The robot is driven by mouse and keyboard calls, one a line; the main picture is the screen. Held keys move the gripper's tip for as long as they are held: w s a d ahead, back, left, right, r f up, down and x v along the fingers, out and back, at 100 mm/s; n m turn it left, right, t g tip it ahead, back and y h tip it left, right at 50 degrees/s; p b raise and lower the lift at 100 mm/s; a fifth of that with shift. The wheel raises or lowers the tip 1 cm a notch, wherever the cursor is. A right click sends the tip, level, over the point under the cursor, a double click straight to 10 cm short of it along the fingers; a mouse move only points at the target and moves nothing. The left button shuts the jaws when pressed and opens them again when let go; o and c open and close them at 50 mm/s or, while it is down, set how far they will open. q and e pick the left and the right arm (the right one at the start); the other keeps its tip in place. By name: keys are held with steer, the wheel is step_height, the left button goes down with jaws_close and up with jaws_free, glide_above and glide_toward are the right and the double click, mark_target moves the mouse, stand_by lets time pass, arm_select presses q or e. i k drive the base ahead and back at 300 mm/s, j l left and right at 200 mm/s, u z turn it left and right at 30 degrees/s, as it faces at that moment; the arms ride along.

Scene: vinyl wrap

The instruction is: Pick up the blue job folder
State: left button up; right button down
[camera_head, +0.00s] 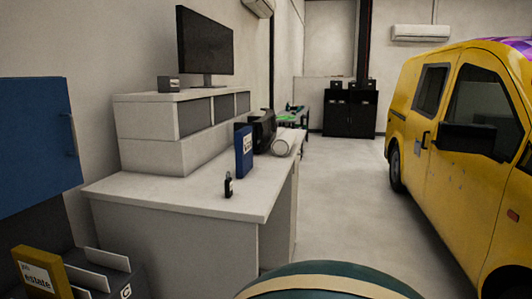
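A blue job folder (244,150) stands upright on the white desk (150,190), near its right side. Its spine has a white label whose text is too small to read. A small dark bottle-like item (228,185) stands in front of it, a little to the left. A black object (264,130) is close behind it on the right. Neither of my grippers is in view.
A yellow folder (40,272) labelled "estate" stands in a dark holder at lower left, below a blue cabinet (38,140). A green, cream-banded rounded thing (330,275) fills the bottom edge. A yellow van (460,150) stands right. Open floor (345,190) lies between desk and van.

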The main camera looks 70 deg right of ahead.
mark_target(244, 141)
steer(key=z, duration=2.2)
steer(key=u, duration=0.5)
steer(key=i+l+u, duration=0.1)
steer(key=u, duration=0.3)
steer(key=l+u, duration=0.6)
steer(key=u, duration=0.2)
steer(key=l+u, duration=0.3)
steer(key=l, duration=0.2)
steer(key=k+l+u, duration=0.15)
steer(key=l+u, duration=0.15)
steer(key=l, duration=0.2)
steer(key=k+l+u, duration=0.1)
steer(key=l, duration=0.25)
steer(key=k+l, duration=0.15)
steer(key=l, duration=0.2)
steer(key=k+l+u, duration=0.15)
steer(key=l, duration=0.2)
